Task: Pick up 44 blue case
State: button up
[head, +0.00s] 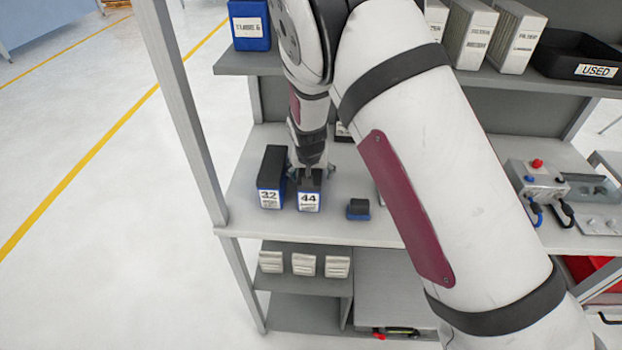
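The 44 blue case (309,198) stands upright on the middle shelf, with a dark top and a white label reading 44 on its front. My gripper (310,174) points down at the top of this case, with its fingers close to or at its upper edges. Whether the fingers touch the case or close on it is too small to tell. My arm comes from the right and hides part of the shelf behind.
A taller blue case marked 32 (270,180) stands close on the left. A small blue and black block (358,209) lies to the right. The upper shelf (250,62) and a left post (178,90) bound the space. A control box (538,180) sits far right.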

jog(key=c, duration=1.6)
jog(key=shift+c, duration=0.2)
jog(key=shift+r, duration=0.1)
